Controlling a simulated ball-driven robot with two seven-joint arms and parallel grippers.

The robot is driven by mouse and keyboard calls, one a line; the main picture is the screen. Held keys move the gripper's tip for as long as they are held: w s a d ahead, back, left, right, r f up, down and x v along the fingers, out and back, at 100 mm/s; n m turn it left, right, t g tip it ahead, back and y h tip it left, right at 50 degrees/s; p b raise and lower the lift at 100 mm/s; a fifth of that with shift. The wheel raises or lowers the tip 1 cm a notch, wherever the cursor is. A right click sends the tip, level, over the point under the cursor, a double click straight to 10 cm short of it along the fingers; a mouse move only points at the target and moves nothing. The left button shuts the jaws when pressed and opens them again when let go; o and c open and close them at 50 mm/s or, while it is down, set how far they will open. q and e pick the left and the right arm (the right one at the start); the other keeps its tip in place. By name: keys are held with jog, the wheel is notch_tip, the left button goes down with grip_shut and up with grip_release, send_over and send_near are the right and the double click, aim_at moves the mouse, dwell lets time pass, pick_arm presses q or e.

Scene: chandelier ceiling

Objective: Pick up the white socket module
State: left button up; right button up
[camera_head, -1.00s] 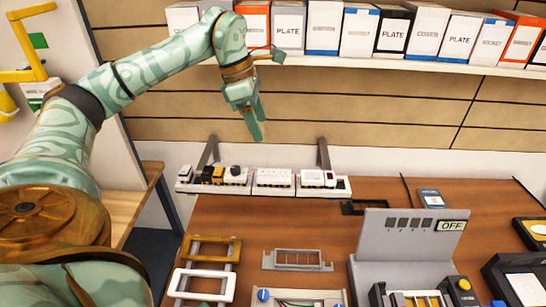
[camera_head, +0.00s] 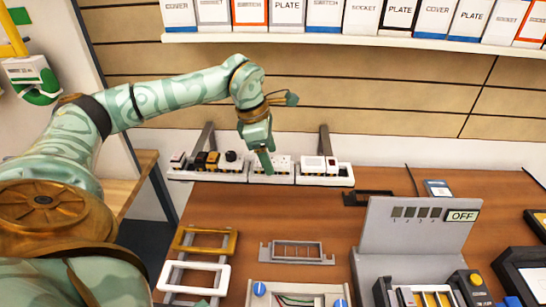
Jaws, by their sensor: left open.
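Small modules sit in a row of white trays at the back edge of the brown table. The middle tray (camera_head: 270,179) holds white modules (camera_head: 282,163) that look like sockets, too small to tell apart surely. My left gripper (camera_head: 266,163) points down over this middle tray, at its left part, and hides some of what is there. It is open, with nothing seen between its fingers; whether it touches a module I cannot tell. My right gripper is not in view.
The left tray (camera_head: 205,175) holds white, black and gold modules; the right tray (camera_head: 322,180) holds white ones, one with red. A grey stand with an OFF sign (camera_head: 462,216) is at right. Frames (camera_head: 207,241) lie in front. A shelf of boxes (camera_head: 330,39) hangs above.

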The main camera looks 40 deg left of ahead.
pick_arm(q)
jog(key=shift+w+d+f, duration=0.1)
jog(key=shift+w+f, duration=0.05)
jog(key=shift+f, duration=0.5)
jog(key=shift+r, duration=0.1)
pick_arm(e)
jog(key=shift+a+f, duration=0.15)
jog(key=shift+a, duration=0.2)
pick_arm(q)
jog(key=shift+c, duration=0.4)
jog(key=c, duration=1)
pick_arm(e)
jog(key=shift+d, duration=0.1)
pick_arm(q)
jog(key=shift+r, duration=0.1)
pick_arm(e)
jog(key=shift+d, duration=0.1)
